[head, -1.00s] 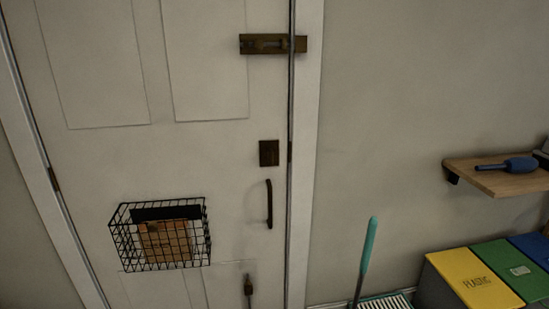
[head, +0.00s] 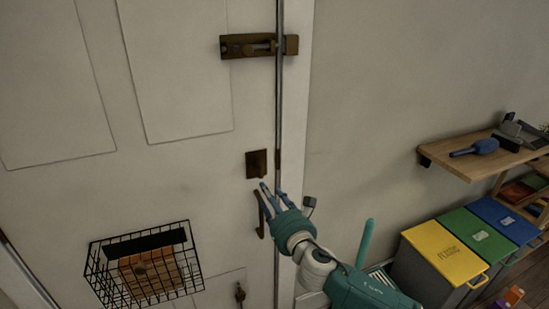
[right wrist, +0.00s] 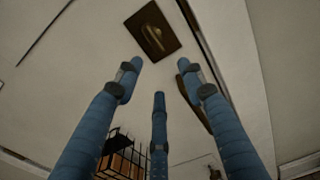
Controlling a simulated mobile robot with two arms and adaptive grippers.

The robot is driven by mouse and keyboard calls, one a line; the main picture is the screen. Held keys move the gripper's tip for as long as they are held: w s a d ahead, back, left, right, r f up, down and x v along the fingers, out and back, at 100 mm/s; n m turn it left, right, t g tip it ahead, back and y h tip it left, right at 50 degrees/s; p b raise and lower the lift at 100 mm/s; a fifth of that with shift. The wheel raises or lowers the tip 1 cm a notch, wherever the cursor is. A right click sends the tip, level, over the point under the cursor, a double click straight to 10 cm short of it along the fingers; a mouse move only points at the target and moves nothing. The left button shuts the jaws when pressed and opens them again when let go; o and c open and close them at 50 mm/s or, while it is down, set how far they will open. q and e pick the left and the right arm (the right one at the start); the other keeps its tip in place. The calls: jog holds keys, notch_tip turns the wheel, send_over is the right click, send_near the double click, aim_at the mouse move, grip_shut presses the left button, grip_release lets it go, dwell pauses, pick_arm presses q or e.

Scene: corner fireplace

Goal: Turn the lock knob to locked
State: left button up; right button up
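The lock plate (head: 256,163) is a dark bronze square on the white door, near its right edge. In the right wrist view its knob (right wrist: 154,37) shows as a small slanted oval bar on the plate. My right gripper (head: 267,190) is just below the lock plate, in front of the door handle (head: 260,215), with blue fingers pointing up at the plate. In the right wrist view its fingers (right wrist: 162,75) are spread with nothing between them, short of the knob. My left gripper is in no view.
A sliding bolt (head: 259,46) is higher on the door. A black wire basket (head: 190,262) hangs at lower left. At right are a wooden shelf (head: 470,163) with a blue brush (head: 474,148), and yellow, green and blue bins (head: 440,250). A teal-handled broom (head: 366,240) stands beside my right arm.

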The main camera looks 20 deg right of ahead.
aim_at(260, 171)
jog(key=shift+n+t, duration=0.3)
jog(key=shift+n, duration=0.2)
jog(key=w+r, duration=0.1)
jog(key=w, duration=0.2)
jog(key=w+r, duration=0.1)
jog(key=w, duration=0.3)
jog(key=w+r+p, duration=0.1)
jog(key=w, duration=0.2)
jog(key=shift+w, duration=0.25)
grip_shut()
